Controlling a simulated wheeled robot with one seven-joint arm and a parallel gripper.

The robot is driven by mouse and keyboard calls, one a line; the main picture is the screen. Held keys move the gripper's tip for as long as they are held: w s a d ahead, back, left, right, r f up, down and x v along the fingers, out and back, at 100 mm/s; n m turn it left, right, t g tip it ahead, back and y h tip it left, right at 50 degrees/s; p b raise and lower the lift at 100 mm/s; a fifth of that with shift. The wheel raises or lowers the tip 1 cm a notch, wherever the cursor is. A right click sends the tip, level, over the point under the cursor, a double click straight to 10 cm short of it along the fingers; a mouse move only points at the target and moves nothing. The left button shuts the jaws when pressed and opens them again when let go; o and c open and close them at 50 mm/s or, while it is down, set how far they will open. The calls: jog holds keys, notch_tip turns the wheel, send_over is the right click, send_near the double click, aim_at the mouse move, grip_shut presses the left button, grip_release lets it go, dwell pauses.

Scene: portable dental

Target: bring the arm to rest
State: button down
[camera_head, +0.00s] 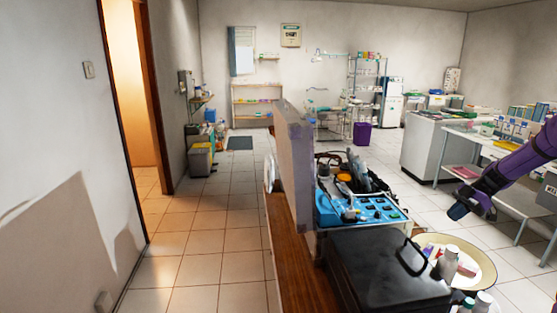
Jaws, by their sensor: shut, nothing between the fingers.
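My gripper (457,211) is at the right of the view, at the end of my purple and black arm, which reaches in from the right edge. It is shut with nothing held in it. It hangs in the air to the right of the blue dental unit (350,212) and above the cream round tray (480,262). Several bottles and small items sit in and in front of the tray. The gripper looks apart from all of them. The fingertips are small and dark in this view.
A black case (385,270) with a handle stands at the front, beside an upright grey panel (294,165) on a wooden bench (290,255). White desks (435,150) with books stand at the right. A purple bin (362,133) is farther back. Tiled floor (215,235) is clear at the left.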

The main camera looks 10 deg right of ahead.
jog(key=s+a+r+m+h, duration=0.4)
jog(key=s+a+r, duration=0.1)
jog(key=a+r, duration=0.6)
jog(key=s+a+r+m+h, duration=0.3)
jog(key=s+a+r+m, duration=0.15)
jog(key=a+r, duration=0.65)
jog(key=s+a+r+m+t+h, duration=0.1)
jog(key=s+a+m+t, duration=0.2)
jog(key=s, duration=0.8)
jog(key=s+a+r+m+t+h, duration=0.1)
jog(key=s+a+m, duration=0.5)
jog(key=s, duration=0.6)
jog(key=shift+s+a+r+t+h, duration=0.15)
jog(key=shift+a+r+t+h, duration=0.15)
jog(key=shift+a+r+t, duration=0.5)
jog(key=shift+d+f, duration=0.2)
jog(key=shift+d, duration=0.1)
